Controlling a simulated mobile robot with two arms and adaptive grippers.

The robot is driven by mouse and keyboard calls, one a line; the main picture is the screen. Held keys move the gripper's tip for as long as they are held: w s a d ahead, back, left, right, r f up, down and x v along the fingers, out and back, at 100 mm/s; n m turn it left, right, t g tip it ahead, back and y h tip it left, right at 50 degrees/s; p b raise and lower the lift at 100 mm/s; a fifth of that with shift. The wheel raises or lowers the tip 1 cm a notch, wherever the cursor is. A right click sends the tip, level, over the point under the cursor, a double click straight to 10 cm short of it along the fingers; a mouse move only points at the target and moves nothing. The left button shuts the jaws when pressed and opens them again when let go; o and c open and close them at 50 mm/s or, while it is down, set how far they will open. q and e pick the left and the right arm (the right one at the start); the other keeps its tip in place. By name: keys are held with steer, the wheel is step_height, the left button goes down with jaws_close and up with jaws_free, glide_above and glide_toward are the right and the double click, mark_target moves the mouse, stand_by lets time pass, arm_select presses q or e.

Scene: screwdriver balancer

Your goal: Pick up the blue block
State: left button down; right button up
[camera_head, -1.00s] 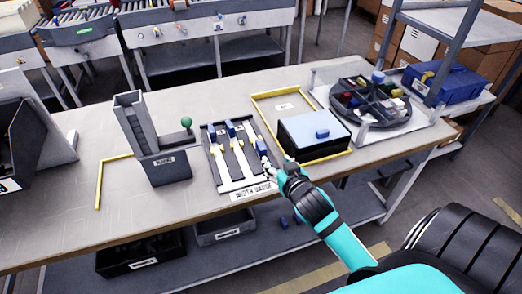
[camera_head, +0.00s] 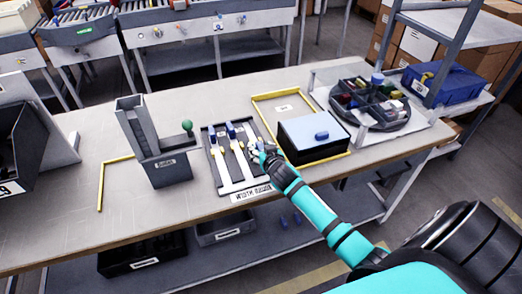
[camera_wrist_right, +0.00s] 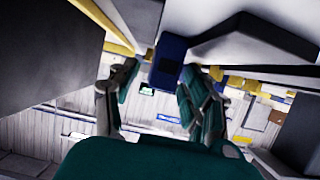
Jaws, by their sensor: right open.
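Several blue blocks sit on pale pieces in the dark-edged tray (camera_head: 223,178) in the middle of the bench; two show clearly, one at the left (camera_head: 211,132) and one in the middle (camera_head: 230,130). My right gripper (camera_head: 263,152) is at the tray's right side, by the rightmost piece, and hides much of it. In the right wrist view my gripper (camera_wrist_right: 160,82) is open, and a dark blue block (camera_wrist_right: 170,58) shows between and just beyond its fingertips. I cannot tell whether they touch it. My left gripper is not in view.
A black box (camera_head: 310,153) with a pale top and a blue piece stands right of the gripper. A grey holder (camera_head: 168,168) with a green ball (camera_head: 187,125) stands left of the tray. A round divided tray (camera_head: 385,122) sits at the bench's right end.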

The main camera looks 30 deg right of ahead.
steer(key=shift+w+d+f, duration=0.1)
steer(key=shift+w+f, duration=0.15)
steer(key=shift+w, duration=0.15)
jaws_close()
steer(key=shift+r, duration=0.15)
